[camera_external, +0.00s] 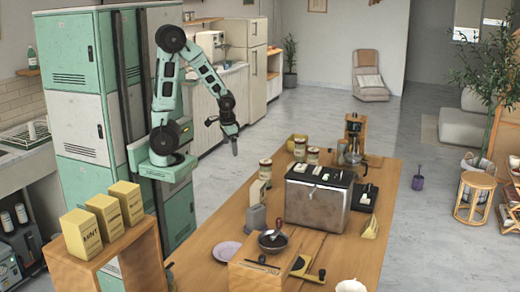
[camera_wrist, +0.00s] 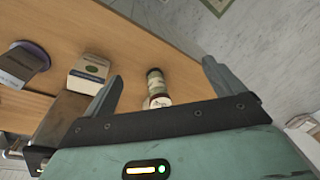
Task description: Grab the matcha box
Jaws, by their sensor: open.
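Three yellow boxes stand in a row on a wooden stand at the left of the external view: a front one marked "MINT" (camera_external: 90,236), a middle one (camera_external: 106,216) and a back one (camera_external: 126,202). The labels of the middle and back boxes are too small to read, so I cannot tell which is matcha. A pale box with a label (camera_wrist: 88,70) lies in the wrist view on the wooden table, left of my gripper; its print is unreadable. My gripper (camera_external: 235,148) is open and empty, high above the floor left of the table. Its spread fingers show in the wrist view (camera_wrist: 160,85).
The wooden table (camera_external: 397,205) carries a coffee machine (camera_external: 318,200), several jars (camera_external: 265,170), a grey grinder (camera_external: 256,218) and a purple plate (camera_external: 227,251).

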